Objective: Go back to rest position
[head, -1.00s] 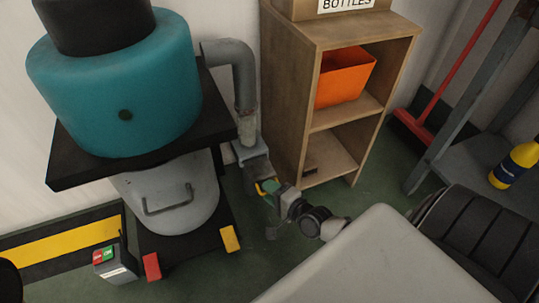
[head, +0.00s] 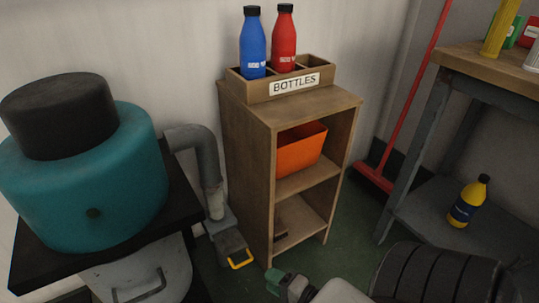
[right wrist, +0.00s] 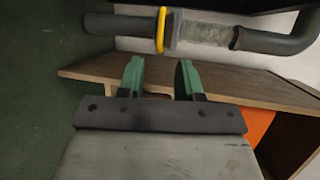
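My right gripper (head: 282,282) is low in the head view, in front of the wooden shelf (head: 255,190). In the right wrist view the same gripper (right wrist: 160,78) has its two green fingers apart with nothing between them. A yellow handle (head: 241,261) is on the fitting at the foot of the grey pipe (head: 208,165), left of the gripper and apart from it. The handle (right wrist: 160,30) also shows beyond the fingertips in the right wrist view. My left gripper is out of view.
A teal machine (head: 85,185) stands at the left. A blue bottle (head: 253,45) and a red bottle (head: 284,42) stand in the BOTTLES holder. An orange bin (head: 301,148) sits in the shelf. A workbench (head: 480,67) with a yellow bottle (head: 467,203) below is at the right.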

